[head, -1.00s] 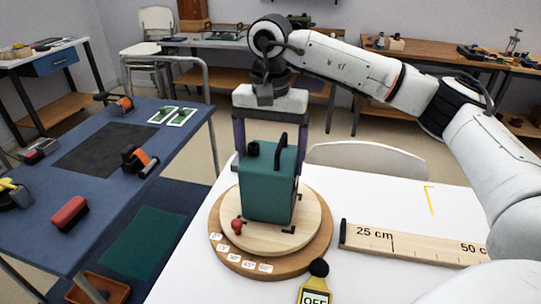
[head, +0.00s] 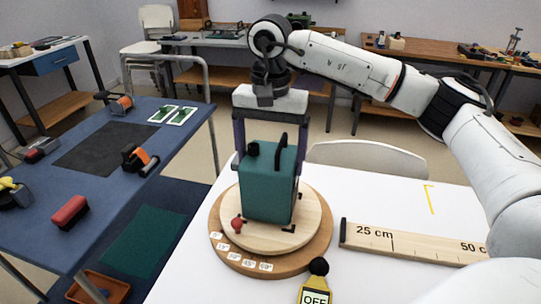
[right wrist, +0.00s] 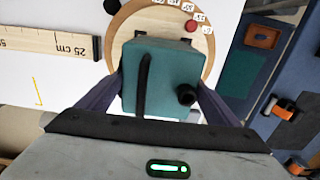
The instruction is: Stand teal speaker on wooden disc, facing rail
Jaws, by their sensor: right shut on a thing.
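The teal speaker (head: 268,186) stands upright on the round wooden disc (head: 234,240), with a black handle and a black knob on its top. It also shows from above in the right wrist view (right wrist: 165,70). My right gripper (head: 270,165) comes down over the speaker with one finger on each side and is shut on it. The speaker's underside appears to be at the disc's surface; I cannot tell whether it bears on it. The wooden rail (head: 410,243), marked 25 cm and 50 cm, lies right of the disc. The speaker's front face is not clearly seen. My left gripper is not in view.
A red knob (head: 237,225) sits on the disc near angle labels on the base's rim. A yellow meter reading OFF (head: 315,292) lies in front. A blue table (head: 100,180) with clamps and a red block stands left.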

